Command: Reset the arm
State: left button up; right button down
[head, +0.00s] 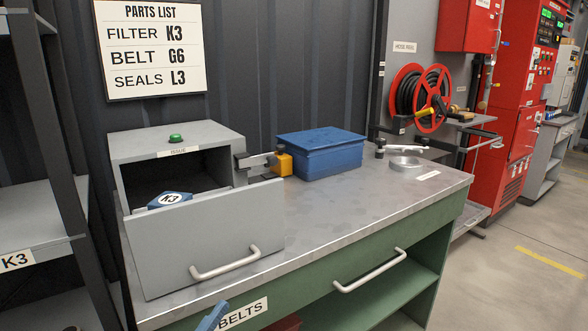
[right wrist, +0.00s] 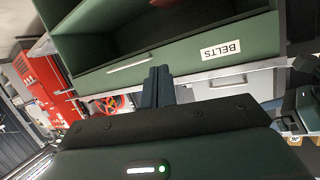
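My right gripper (right wrist: 160,72) shows in the right wrist view. Its two dark fingers lie side by side with no visible gap and hold nothing that I can see. They point toward the green bench front (right wrist: 180,62), between the bar handle (right wrist: 130,63) and the BELTS label (right wrist: 222,50); that view is upside down. A single blue tip (head: 212,318) pokes in at the bottom of the head view, in front of the bench. The rest is cut off.
The grey issue box (head: 176,135) has its front drawer (head: 215,240) pulled out, with a blue K3 part (head: 170,199) inside. A blue bin (head: 322,155) and a round metal fixture (head: 404,162) stand on the bench. A shelf (head: 38,215) is at left. The bench-top middle is clear.

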pick_arm(q)
jog(key=s+a+f+n+g+y+b, duration=0.1)
jog(key=s+a+f+n+g+y, duration=0.25)
jog(key=f, duration=0.55)
jog(key=s+a+f+n+g+y, duration=0.25)
jog(key=s+a+f+y, duration=0.2)
jog(key=f, duration=0.45)
jog(key=r+g+p, duration=0.1)
jog(key=r+p, duration=0.1)
jog(key=p, duration=0.6)
jog(key=w+r+g+y+p, duration=0.1)
jog(key=r+p, duration=0.1)
jog(key=p, duration=0.7)
jog(key=shift+w+m+g, duration=0.15)
jog(key=shift+m+g, duration=0.15)
jog(key=shift+m, duration=0.1)
pick_arm(e)
notch_tip(320, 180, up, 4)
jog(key=g+h, duration=0.1)
jog(key=g, duration=0.2)
jog(key=shift+w+f+n, duration=0.1)
jog(key=shift+w+n, duration=0.05)
jog(key=shift+n, duration=0.25)
pick_arm(q)
jog(key=shift+f, duration=0.25)
pick_arm(e)
jog(key=shift+f, duration=0.3)
